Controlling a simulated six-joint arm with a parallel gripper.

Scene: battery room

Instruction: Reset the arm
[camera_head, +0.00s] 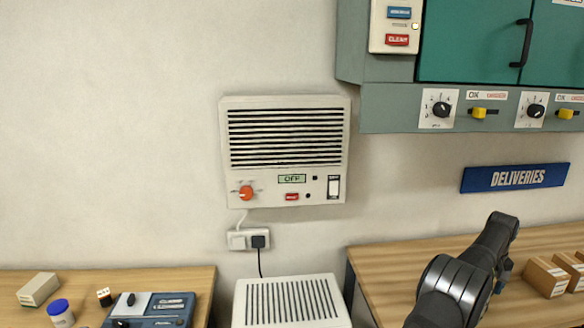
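My black arm (455,287) rises from the bottom edge at the lower right, in front of the right wooden bench. A bent upper joint of it (503,222) stands below the blue DELIVERIES sign. No fingertips of my gripper can be made out in this view, so its opening does not show. Nothing is seen held by the arm.
A wall unit (285,184) reading OFF hangs mid-wall above a socket (248,239) and white vented box (288,281). A green cabinet (468,40) overhangs right. Small boxes (546,277) stand on the right bench (385,263). A blue device (150,308) sits on the left bench.

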